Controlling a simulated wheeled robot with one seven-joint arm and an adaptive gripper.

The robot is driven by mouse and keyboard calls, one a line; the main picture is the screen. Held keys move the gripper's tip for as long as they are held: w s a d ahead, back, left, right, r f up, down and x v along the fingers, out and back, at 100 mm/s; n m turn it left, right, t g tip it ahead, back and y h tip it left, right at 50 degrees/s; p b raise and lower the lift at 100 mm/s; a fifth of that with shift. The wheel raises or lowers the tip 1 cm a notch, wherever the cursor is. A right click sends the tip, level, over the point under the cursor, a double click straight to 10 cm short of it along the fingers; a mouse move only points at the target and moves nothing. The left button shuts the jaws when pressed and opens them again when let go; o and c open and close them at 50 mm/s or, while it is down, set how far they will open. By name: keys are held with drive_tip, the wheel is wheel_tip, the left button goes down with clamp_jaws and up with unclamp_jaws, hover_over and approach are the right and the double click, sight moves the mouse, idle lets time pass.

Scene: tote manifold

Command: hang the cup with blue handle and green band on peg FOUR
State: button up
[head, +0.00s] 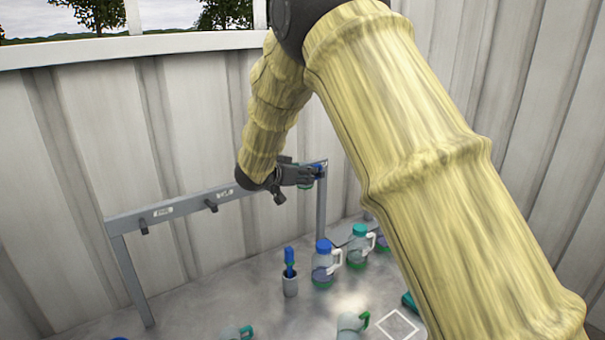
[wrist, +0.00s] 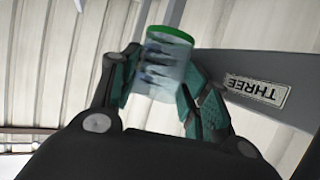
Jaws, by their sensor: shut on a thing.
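My gripper (wrist: 160,74) is shut on a clear cup with a green band (wrist: 168,34), which shows between the two teal finger pads in the wrist view. No handle shows there. In the head view my gripper (head: 308,174) is at the right end of the grey peg rail (head: 185,206), with small bits of green and blue at its fingertips. The rail has dark pegs, one at the left (head: 143,227) and one at the middle (head: 211,206). A label reading THREE (wrist: 256,90) is upside down beside the right finger in the wrist view. Peg FOUR cannot be told for sure.
A blue-lidded jug (head: 324,268) and a teal-lidded jug (head: 358,248) stand on the grey surface below the rail. A green-handled cup (head: 349,325) is near a white square outline (head: 398,325).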

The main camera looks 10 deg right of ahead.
idle(0.3)
drive_tip(key=o, duration=1.1)
drive_tip(key=o, duration=0.6)
drive_tip(key=shift+a+r, duration=0.15)
drive_tip(key=shift+c, duration=0.2)
drive_tip(key=shift+o, duration=0.4)
drive_tip(key=shift+p+v, duration=0.6)
drive_tip(key=shift+v, duration=0.4)
drive_tip(key=p+v, duration=0.3)
drive_tip(key=v, duration=0.3)
drive_tip(key=shift+s+a, duration=0.25)
